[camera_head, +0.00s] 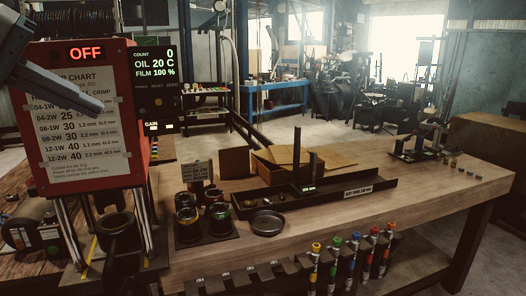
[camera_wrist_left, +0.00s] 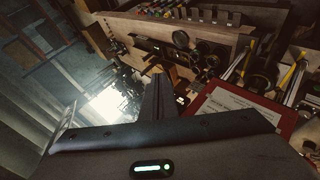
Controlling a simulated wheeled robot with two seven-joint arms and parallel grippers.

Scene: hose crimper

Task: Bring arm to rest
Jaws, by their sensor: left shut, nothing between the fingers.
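My left gripper (camera_head: 92,101) comes in from the upper left in the head view, in front of the red crimper (camera_head: 150,90) and its paper chart (camera_head: 85,135). It is shut and empty, its tip in the air over the chart's upper part; I cannot tell how far apart they are. In the left wrist view the shut fingers (camera_wrist_left: 158,97) point up the picture, with the red crimper panel (camera_wrist_left: 245,108) to their right. The crimper's display reads OFF. My right gripper is in neither view.
The wooden bench (camera_head: 330,220) holds a long black tray (camera_head: 360,190), a cardboard box (camera_head: 285,160), several jars on a dark mat (camera_head: 222,235) and a round dish (camera_head: 267,223). Several coloured-top tubes (camera_head: 354,245) stand along the front edge.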

